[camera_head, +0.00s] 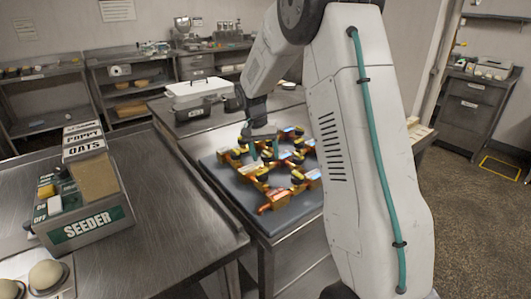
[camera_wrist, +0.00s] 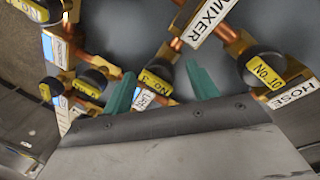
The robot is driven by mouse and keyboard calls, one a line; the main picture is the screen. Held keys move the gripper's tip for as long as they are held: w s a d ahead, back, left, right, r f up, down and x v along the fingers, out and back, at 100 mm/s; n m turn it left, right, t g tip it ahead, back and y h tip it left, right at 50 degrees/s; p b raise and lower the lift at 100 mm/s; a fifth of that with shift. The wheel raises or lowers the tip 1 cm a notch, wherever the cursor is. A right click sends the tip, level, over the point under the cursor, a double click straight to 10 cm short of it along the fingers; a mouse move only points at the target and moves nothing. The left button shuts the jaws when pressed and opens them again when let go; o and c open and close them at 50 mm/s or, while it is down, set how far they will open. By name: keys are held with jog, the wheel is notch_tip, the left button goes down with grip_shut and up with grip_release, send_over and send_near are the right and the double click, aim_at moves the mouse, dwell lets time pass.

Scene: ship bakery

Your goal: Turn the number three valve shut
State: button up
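Several brass valves with black knobs and yellow tags stand on a grey board (camera_head: 222,172) in the head view. My gripper (camera_head: 264,151) is over the back left part of this board. In the wrist view my gripper (camera_wrist: 160,70) shows two teal fingers spread apart. A black knob with a yellow tag (camera_wrist: 157,80) appears between the fingers; contact cannot be told. Its tag is partly hidden and its number is unclear. A knob tagged No 10 (camera_wrist: 265,68) is right of the fingers. I cannot read a number three on any tag.
White labels reading MIXER (camera_wrist: 207,20) and HOSE (camera_wrist: 293,95) lie among the brass pipes. Neighbouring knobs stand close to the fingers. A seeder box (camera_head: 85,215) stands on the left steel table. A white-lidded container (camera_head: 197,92) is behind the board.

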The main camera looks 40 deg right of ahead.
notch_tip(320, 180, up, 8)
jog(key=w+a, duration=0.1)
jog(key=shift+f, duration=0.2)
dwell(0.3)
dwell(0.4)
